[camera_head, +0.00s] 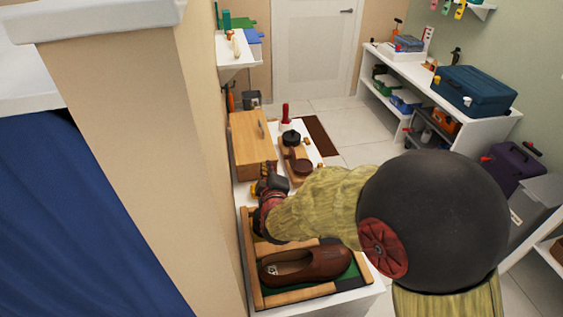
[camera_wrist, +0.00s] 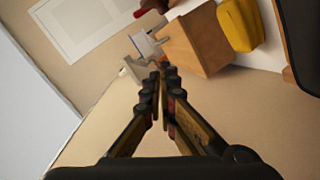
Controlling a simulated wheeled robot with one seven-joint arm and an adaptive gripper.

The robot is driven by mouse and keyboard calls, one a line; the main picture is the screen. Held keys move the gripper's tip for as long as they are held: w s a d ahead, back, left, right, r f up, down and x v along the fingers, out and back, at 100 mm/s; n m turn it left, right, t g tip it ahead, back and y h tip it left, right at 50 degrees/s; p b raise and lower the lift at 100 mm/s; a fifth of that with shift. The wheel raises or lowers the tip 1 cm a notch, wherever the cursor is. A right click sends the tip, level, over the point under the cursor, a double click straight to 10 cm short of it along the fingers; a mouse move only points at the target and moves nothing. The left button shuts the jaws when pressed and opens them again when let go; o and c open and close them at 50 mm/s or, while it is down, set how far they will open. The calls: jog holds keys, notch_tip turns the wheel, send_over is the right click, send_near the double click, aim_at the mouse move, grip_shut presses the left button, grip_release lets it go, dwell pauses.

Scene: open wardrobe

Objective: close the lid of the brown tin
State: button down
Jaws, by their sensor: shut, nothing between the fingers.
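A brown round tin (camera_head: 302,166) sits on a wooden tray on the white bench in the head view. A rounded brown piece that looks like its raised lid stands at its left side; the hinge is too small to make out. A black round tin (camera_head: 291,138) lies just behind it. My gripper (camera_head: 270,178) is in front of and left of the brown tin, apart from it, beside the wooden box. In the wrist view my gripper (camera_wrist: 164,78) has its fingertips together and empty. I cannot make out the brown tin in that view.
A wooden box (camera_head: 252,143), also in the wrist view (camera_wrist: 197,42), stands close to my gripper. A brown shoe (camera_head: 305,265) lies in a wooden-edged tray in front. A wall (camera_head: 205,110) runs along the bench's left.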

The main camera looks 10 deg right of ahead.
aim_at(284, 157)
notch_tip(284, 157, down, 6)
jog(key=n+t+h+b, duration=0.1)
jog(key=n+t+h, duration=0.1)
jog(key=n+h, duration=0.1)
jog(key=b+x, duration=0.1)
jog(key=x, duration=0.2)
jog(key=b+x, duration=0.1)
jog(key=x, duration=0.2)
jog(key=b+x, duration=0.1)
jog(key=x, duration=0.3)
jog(key=shift+d, duration=0.3)
jog(key=d, duration=0.1)
jog(key=d+b, duration=0.1)
jog(key=d, duration=0.2)
jog(key=shift+w, duration=0.35)
jog(key=shift+r, duration=0.1)
